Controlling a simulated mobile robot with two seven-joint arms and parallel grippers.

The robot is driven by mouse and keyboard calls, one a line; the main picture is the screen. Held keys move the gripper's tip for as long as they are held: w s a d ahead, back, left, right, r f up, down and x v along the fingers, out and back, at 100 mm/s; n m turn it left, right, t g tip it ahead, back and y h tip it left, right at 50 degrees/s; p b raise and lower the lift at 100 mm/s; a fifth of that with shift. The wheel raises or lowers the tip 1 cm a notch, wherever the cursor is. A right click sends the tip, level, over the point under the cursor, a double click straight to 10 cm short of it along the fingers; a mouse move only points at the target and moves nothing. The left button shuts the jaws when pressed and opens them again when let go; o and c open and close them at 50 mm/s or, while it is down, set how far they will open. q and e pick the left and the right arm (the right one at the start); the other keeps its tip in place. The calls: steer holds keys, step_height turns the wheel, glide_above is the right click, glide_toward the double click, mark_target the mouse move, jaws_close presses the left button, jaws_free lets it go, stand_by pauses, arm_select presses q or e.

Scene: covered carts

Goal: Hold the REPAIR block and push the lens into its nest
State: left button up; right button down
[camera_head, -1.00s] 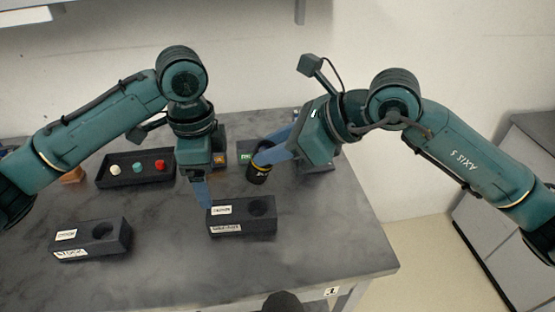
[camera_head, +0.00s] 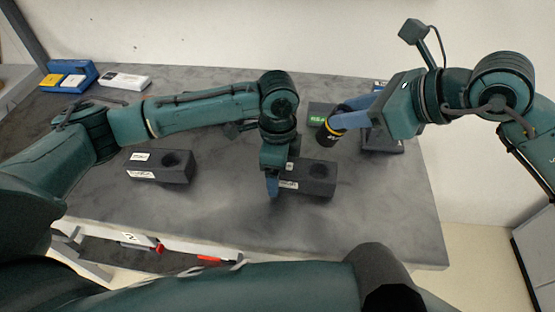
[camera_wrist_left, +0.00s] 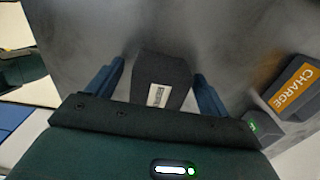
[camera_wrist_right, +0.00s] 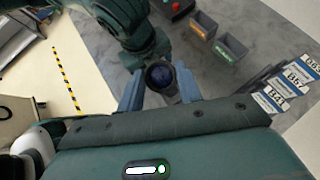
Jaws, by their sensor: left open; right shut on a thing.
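A dark block (camera_head: 322,180) with a round nest and pale labels stands mid-table; its wording is too small to read here. My left gripper (camera_head: 271,190) is open at that block's left end. In the left wrist view, the block (camera_wrist_left: 168,67) lies between the open, spread fingers (camera_wrist_left: 158,70), with its label facing up. My right gripper (camera_head: 350,118) is shut on the lens (camera_head: 327,136), a black cylinder with a yellow ring. The lens is held up behind the block, clear of its nest. Its round glass end (camera_wrist_right: 160,74) shows between the fingers in the right wrist view.
A similar dark block (camera_head: 160,167) with a nest stands to the left. A green-labelled bin (camera_head: 318,112) is behind the lens; an orange CHARGE bin (camera_wrist_left: 296,85) shows in the left wrist view. A blue tray (camera_head: 82,69) stands far left. The front of the table is clear.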

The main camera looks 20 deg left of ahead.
mark_target(342, 107)
arm_select(q)
steer(key=c, duration=1.1)
arm_select(e)
steer(key=shift+w+a+f+n+g+h, duration=0.2)
steer(key=shift+w+a+n+g+h, duration=0.1)
steer(key=shift+a+n, duration=0.1)
steer(key=shift+w+a+f+n+g+h, duration=0.4)
steer(key=shift+a+f+n+g+h, duration=0.1)
steer(key=shift+a+n+g+h, duration=0.3)
steer(key=shift+a+f+n+g+h, duration=0.25)
steer(key=shift+n+g+h, duration=0.15)
steer(key=shift+n+g, duration=0.3)
steer(key=shift+n, duration=0.3)
step_height(342, 107, down, 10)
steer(key=shift+s, duration=0.1)
